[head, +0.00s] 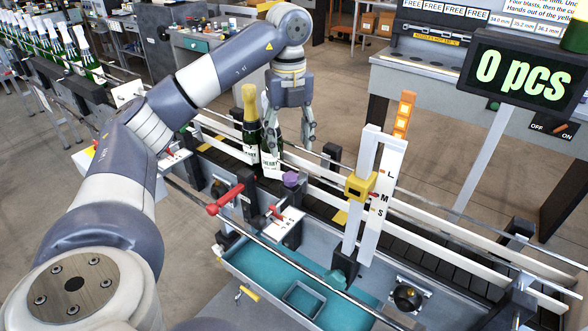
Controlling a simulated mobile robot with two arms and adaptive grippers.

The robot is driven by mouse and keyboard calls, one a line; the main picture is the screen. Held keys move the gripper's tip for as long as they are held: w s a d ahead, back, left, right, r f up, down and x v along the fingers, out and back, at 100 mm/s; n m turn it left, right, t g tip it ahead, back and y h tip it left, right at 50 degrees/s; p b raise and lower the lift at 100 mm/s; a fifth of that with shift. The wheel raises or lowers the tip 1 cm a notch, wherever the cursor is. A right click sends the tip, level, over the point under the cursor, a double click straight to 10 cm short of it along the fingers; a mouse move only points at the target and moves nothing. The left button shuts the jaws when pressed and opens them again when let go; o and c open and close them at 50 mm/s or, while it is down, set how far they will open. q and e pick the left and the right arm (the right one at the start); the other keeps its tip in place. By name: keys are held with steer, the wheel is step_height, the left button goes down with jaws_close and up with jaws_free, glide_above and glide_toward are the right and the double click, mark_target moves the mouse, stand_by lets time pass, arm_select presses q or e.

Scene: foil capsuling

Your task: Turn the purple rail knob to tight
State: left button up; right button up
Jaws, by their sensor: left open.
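The purple rail knob (291,178) sits on the near side of the conveyor, on top of a dark block. A white plate (284,226) with a red part lies just below it in the picture. My left gripper (294,146) hangs with its fingers down, above the knob in the picture and over the conveyor, apart from the knob. It is open, and I see nothing held between its fingers. A bottle with a gold foil top (251,108) stands to its left. My right gripper is out of view.
Another dark bottle (270,160) stands on the line close to the gripper. A red-handled lever (225,200) juts out left of the knob. A white L-M-S post with a yellow clamp (356,187) rises to the right. A teal tray (250,262) lies in front.

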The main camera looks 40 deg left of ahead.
arm_select(q)
steer(key=b, duration=0.1)
glide_above(290, 176)
step_height(290, 176, down, 4)
steer(key=shift+f, duration=0.25)
step_height(290, 176, down, 4)
steer(key=shift+f+p, duration=0.25)
steer(key=shift+p, duration=0.25)
steer(key=shift+w+f, duration=0.15)
steer(key=shift+f, duration=0.05)
steer(key=shift+c, duration=1.1)
steer(key=c, duration=0.8)
steer(key=shift+c, duration=0.2)
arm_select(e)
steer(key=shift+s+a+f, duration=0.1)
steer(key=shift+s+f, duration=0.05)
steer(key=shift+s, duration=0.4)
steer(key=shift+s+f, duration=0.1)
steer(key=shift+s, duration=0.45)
